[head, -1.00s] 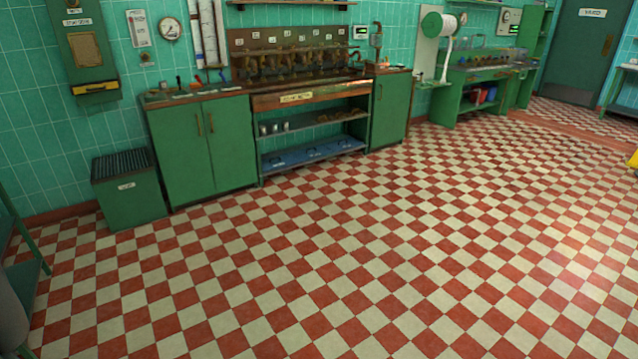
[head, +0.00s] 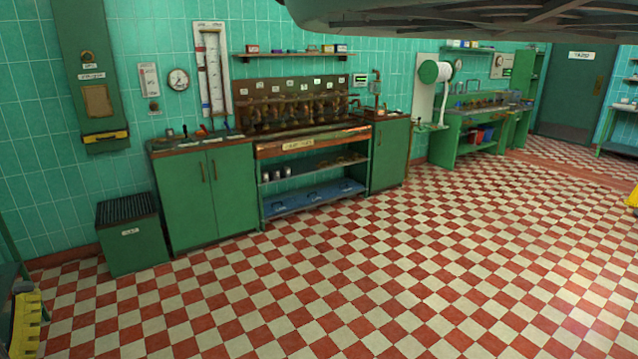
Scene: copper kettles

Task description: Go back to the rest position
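My gripper is not in the head view, so I cannot see whether it is open or shut. A dark grey, ribbed shape (head: 470,18), which I cannot identify for sure, hangs across the top right of the view, close to the camera. It hides part of the upper wall. No object named by the task shows.
A green workbench (head: 300,148) with copper fittings stands along the tiled wall. A green bin (head: 132,240) stands left of it. A second green bench (head: 475,130) is further right, near a dark door (head: 573,95). A yellow object (head: 27,325) is at lower left. The checkered floor (head: 380,270) is clear.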

